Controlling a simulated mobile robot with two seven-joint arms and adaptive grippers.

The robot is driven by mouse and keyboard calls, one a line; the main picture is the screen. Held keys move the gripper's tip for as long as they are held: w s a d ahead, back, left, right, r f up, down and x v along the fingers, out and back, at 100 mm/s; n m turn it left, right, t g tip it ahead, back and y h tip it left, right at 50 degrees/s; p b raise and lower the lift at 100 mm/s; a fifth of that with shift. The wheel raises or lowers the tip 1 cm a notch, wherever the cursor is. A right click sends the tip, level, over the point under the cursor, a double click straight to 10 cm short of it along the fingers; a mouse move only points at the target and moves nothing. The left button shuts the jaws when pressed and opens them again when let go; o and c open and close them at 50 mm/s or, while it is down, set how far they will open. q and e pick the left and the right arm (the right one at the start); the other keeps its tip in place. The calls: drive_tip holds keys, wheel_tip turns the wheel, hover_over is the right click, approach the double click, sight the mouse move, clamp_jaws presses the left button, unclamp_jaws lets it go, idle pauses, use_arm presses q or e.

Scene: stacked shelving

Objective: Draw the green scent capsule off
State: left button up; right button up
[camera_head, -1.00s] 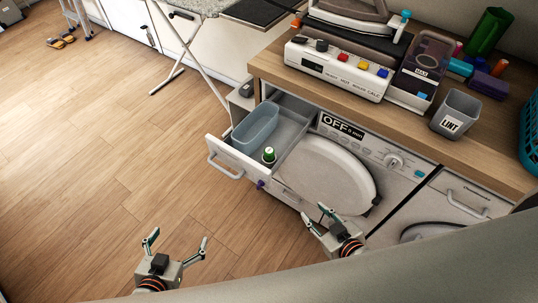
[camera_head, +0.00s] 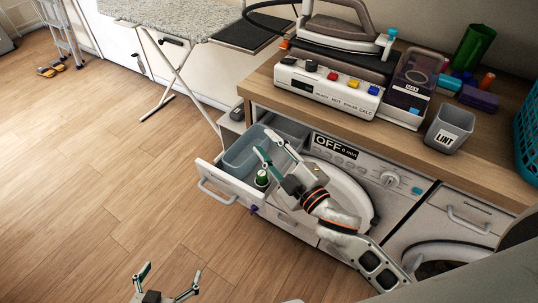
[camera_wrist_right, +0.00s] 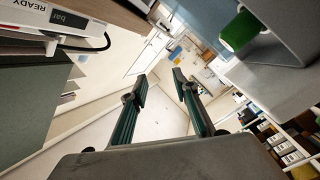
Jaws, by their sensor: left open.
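The green scent capsule (camera_head: 262,178), with a white top, stands in the open washer drawer (camera_head: 226,187), near its front. It also shows at the upper right of the right wrist view (camera_wrist_right: 238,32), to the side of the fingers. My right gripper (camera_head: 264,143) is open and empty above the drawer, just above and behind the capsule in the head view. Its spread fingers (camera_wrist_right: 160,78) show in the right wrist view with nothing between them. My left gripper (camera_head: 169,273) is open and empty over the floor at the bottom of the head view.
A blue-grey tub (camera_head: 238,160) fills the drawer's left part, beside the capsule. The wooden counter (camera_head: 410,135) above carries an iron (camera_head: 335,35), a white button panel (camera_head: 325,88) and a LINT cup (camera_head: 449,130).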

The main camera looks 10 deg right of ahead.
drive_tip(key=a+r+n+y, duration=0.7)
drive_tip(key=a+r, duration=0.1)
drive_tip(key=r, duration=0.2)
drive_tip(key=s+a+r+n+g+y+b, duration=0.1)
drive_tip(key=s+a+r+n+g+y, duration=0.15)
drive_tip(key=s+a+n+g, duration=0.6)
drive_tip(key=s+a+r+n+g+y, duration=0.1)
drive_tip(key=s+a+n+g+y, duration=0.3)
drive_tip(key=n+g, duration=0.8)
drive_tip(key=n+t+h+b, duration=0.2)
drive_tip(key=n+t+h, duration=0.2)
drive_tip(key=n+h, duration=1.05)
hover_over(262, 173)
drive_tip(key=d, duration=0.2)
wheel_tip(262, 173, down, 16)
drive_tip(key=m+h, duration=0.2)
drive_tip(key=h, duration=0.1)
drive_tip(key=shift+g+y, duration=0.25)
drive_tip(key=shift+y, duration=0.05)
drive_tip(key=x, duration=0.6)
drive_tip(key=shift+f, duration=0.2)
drive_tip(key=shift+a+f, duration=0.15)
drive_tip(key=shift+f, duration=0.3)
